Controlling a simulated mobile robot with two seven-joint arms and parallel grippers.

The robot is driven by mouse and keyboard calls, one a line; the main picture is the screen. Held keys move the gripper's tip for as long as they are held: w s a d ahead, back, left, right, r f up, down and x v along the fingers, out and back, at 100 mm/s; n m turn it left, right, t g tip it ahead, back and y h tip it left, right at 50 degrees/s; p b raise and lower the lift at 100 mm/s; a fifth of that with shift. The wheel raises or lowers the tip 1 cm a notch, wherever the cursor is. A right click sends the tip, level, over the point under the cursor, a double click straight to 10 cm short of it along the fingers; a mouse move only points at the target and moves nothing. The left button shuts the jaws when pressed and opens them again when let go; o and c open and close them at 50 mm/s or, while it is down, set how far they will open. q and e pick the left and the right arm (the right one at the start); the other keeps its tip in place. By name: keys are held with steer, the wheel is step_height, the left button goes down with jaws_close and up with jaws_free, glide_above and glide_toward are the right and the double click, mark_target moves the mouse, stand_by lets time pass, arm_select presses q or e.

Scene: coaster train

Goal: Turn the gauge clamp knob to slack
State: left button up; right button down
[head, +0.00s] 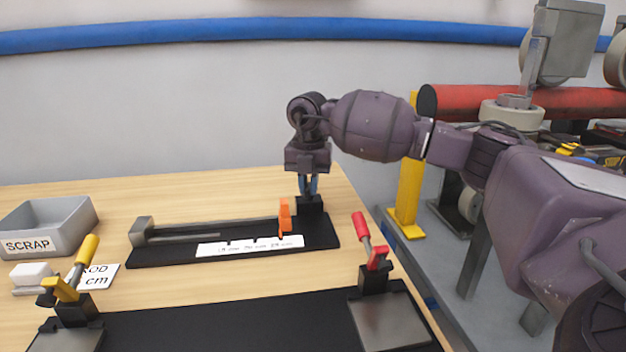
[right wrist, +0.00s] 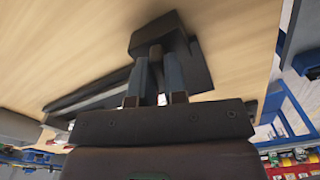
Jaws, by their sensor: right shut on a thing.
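The gauge has a long black base (head: 165,255) with a grey rail, an orange upright piece (head: 285,216) and a white scale label (head: 250,246). A black clamp block (head: 311,207) stands at its right end. My right gripper (head: 308,190) points down from above onto this block, its fingers shut on the clamp knob. In the right wrist view the fingers (right wrist: 158,65) sit on either side of a narrow dark knob (right wrist: 157,58) in front of the block (right wrist: 155,36). The knob is mostly hidden in the head view, and its turn angle cannot be read. My left gripper is out of view.
A grey SCRAP bin (head: 62,238) stands at the left. Two toggle clamps, one with a yellow handle (head: 87,248) and one with a red handle (head: 361,226), stand on the black front fixture (head: 230,325). A yellow post (head: 410,185) stands right of the table.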

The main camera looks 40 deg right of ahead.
steer(key=shift+r+n+p, duration=0.15)
steer(key=shift+n+p, duration=0.15)
steer(key=shift+n, duration=0.7)
steer(key=n, duration=0.2)
steer(key=shift+n+p, duration=0.3)
steer(key=shift+p, duration=0.05)
steer(key=n+p, duration=0.1)
steer(key=n, duration=0.8)
steer(key=shift+f, duration=0.2)
steer(key=n, duration=0.4)
steer(key=shift+n, duration=0.4)
